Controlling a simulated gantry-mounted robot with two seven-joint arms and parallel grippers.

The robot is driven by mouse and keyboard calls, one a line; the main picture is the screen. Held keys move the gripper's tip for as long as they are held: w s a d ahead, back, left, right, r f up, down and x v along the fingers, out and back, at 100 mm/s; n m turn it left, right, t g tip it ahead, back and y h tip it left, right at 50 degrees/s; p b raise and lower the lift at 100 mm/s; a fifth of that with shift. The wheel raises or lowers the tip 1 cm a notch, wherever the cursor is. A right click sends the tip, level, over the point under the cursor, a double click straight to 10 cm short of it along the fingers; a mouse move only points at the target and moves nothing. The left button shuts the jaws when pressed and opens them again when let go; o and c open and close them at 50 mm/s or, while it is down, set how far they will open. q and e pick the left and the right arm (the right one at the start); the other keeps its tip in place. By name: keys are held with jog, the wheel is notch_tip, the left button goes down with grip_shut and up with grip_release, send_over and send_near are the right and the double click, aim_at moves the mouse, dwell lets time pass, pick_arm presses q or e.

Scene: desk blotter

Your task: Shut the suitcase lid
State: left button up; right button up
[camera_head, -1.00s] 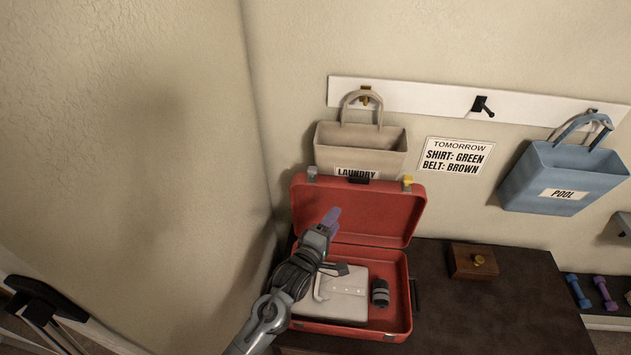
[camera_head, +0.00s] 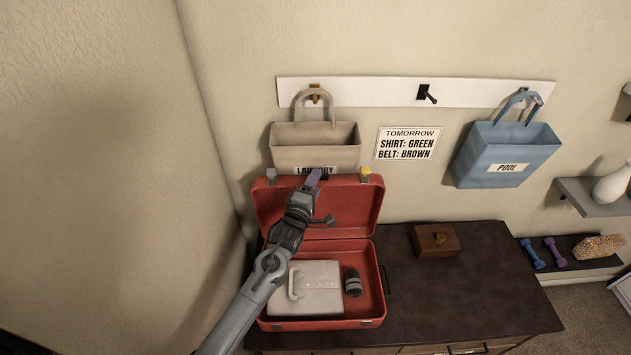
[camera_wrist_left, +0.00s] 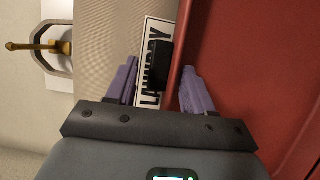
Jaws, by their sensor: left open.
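The red suitcase (camera_head: 375,292) lies open on the dark dresser, its lid (camera_head: 355,205) standing up against the wall side. The lid (camera_wrist_left: 248,70) fills the right side there. My right gripper is not in view.
A beige laundry bag (camera_head: 315,145) hangs from a hook right behind the lid, close to my left gripper. A blue pool bag (camera_head: 505,155) hangs farther right. A small wooden box (camera_head: 435,240) stands on the dresser (camera_head: 440,300), right of the suitcase.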

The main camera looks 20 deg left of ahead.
pick_arm(q)
jog(key=shift+w, duration=0.45)
jog(key=shift+r, duration=0.15)
grip_shut()
